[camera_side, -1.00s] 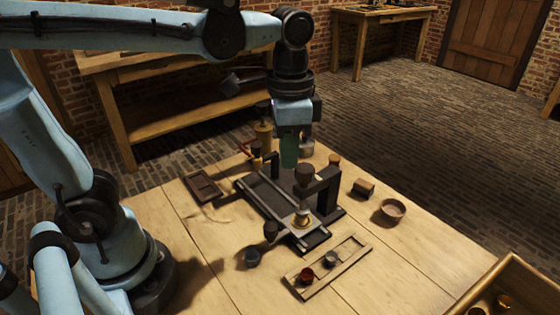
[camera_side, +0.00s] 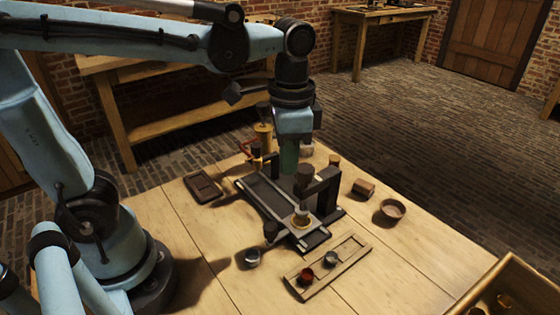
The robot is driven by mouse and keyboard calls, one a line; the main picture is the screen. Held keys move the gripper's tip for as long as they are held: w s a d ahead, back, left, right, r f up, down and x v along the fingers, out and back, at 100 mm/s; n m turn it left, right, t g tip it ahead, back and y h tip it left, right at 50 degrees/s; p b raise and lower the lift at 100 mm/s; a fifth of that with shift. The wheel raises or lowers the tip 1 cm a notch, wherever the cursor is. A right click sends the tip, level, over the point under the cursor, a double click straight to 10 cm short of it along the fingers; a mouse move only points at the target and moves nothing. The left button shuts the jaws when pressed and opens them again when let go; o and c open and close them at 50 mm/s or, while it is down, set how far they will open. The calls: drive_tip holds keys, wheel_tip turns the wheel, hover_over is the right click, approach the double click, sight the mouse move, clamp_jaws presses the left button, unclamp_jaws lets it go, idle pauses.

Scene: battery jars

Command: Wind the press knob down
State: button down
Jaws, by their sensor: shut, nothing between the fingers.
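The press (camera_side: 328,187) is a dark bracket on a dark base near the middle of the table. Its dark round press knob (camera_side: 304,173) stands on top of the press arm. A small brass-coloured jar or cap (camera_side: 301,219) sits on the plate below the knob. My gripper (camera_side: 289,165) points down, with greenish fingers that look shut and empty. In this view it is just left of and behind the knob, and the picture does not show whether they touch.
A wooden rack (camera_side: 328,268) with a red cup (camera_side: 306,276) and a grey cup (camera_side: 330,258) lies in front. A grey cup (camera_side: 252,257), a dark tray (camera_side: 203,187) and a round bowl (camera_side: 393,209) stand around the press. A wooden crate (camera_side: 500,275) is at lower right.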

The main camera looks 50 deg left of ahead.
drive_tip(key=shift+w+a+f, duration=0.15)
drive_tip(key=shift+a+f, duration=0.05)
drive_tip(key=shift+f, duration=0.3)
drive_tip(key=shift+w+a, duration=0.3)
drive_tip(key=shift+a, duration=0.25)
drive_tip(key=shift+s+a, duration=0.1)
wheel_tip(320, 180, up, 6)
drive_tip(key=shift+s, duration=0.35)
idle(0.6)
drive_tip(key=shift+r, duration=0.1)
